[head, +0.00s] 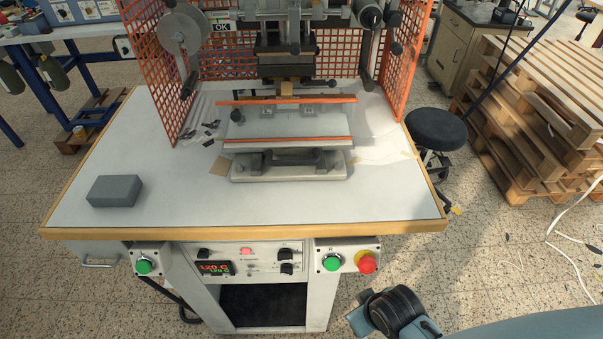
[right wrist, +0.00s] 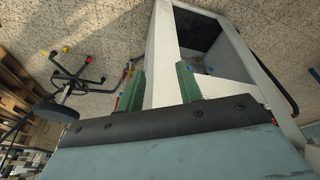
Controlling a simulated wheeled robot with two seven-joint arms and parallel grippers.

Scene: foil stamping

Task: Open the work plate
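The work plate (head: 262,128) is a pale flat plate with an orange strip along its back and another along its front. It sits level under the head of the stamping press (head: 285,45), above a grey base (head: 243,172) with a dark bar on its front. My right gripper (right wrist: 160,72) shows in the right wrist view as two green fingers standing apart with nothing between them. It is low in front of the table, well away from the plate. Part of my right arm (head: 395,312) shows at the bottom right of the head view. My left gripper is not in view.
An orange mesh guard (head: 165,75) stands around the press. A grey block (head: 115,190) lies on the table's left. Green buttons (head: 332,264) and a red stop button (head: 366,262) are on the front. A stool (head: 436,128) and pallets (head: 530,120) stand to the right.

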